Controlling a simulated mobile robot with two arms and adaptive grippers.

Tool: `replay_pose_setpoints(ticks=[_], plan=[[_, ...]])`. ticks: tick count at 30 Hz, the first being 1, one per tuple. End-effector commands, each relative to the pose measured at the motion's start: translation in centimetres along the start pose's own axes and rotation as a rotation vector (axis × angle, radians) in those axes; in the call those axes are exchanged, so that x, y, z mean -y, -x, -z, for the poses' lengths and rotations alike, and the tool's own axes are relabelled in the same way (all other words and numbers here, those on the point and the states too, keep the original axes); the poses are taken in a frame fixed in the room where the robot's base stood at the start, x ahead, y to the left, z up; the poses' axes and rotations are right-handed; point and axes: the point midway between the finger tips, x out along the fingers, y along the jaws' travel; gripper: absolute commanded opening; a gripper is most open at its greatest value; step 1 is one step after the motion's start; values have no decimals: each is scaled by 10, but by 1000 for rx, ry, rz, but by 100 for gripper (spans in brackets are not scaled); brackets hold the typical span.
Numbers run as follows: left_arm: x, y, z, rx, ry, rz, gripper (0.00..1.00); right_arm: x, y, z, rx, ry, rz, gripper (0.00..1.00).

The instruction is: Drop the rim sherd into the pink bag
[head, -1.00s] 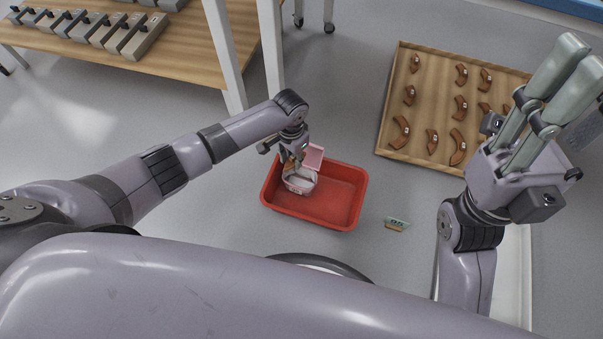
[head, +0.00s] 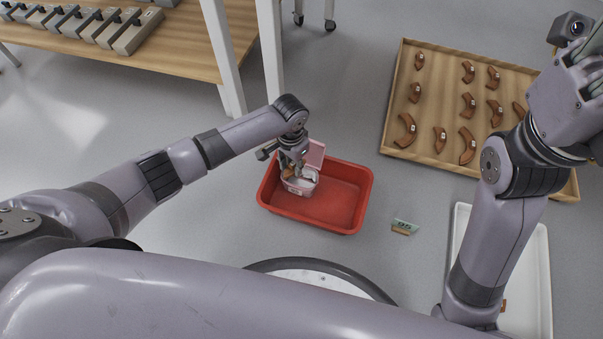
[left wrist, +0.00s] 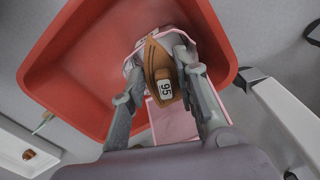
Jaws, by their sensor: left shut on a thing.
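My left gripper (head: 291,170) is shut on a brown curved rim sherd (left wrist: 153,62) with a white label that seems to read 95. The left wrist view shows the sherd between the two fingers (left wrist: 162,66). The pink bag (head: 314,153) stands open in the left part of a red crate (head: 338,198), its flap raised. The held sherd is over or in the mouth of the bag; its depth is hard to tell. The pink flap also shows in the left wrist view (left wrist: 172,122). My right gripper (head: 590,85) is at the right edge, its fingers mostly cut off.
A wooden tray (head: 447,103) with several brown sherds lies at the right. A white tray (head: 530,275) is partly behind my right arm. A wooden table (head: 170,55) stands at upper left.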

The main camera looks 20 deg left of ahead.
Motion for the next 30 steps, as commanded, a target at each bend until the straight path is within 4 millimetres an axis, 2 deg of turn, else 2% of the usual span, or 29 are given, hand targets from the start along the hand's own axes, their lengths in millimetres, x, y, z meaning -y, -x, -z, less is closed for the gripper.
replay_pose_setpoints(ticks=[4,5,14,25,30], plan=[[0,1,0,0,0,0,0,0,0,0,0,0,0,40],[0,1,0,0,0,0,30,0,0,0,0,0,0,40],[0,0,0,0,0,0,50,0,0,0,0,0,0,40],[0,3,0,0,0,0,51,0,0,0,1,0,-1,40],[0,26,1,-3,0,0,51,0,0,0,0,0,-1,40]])
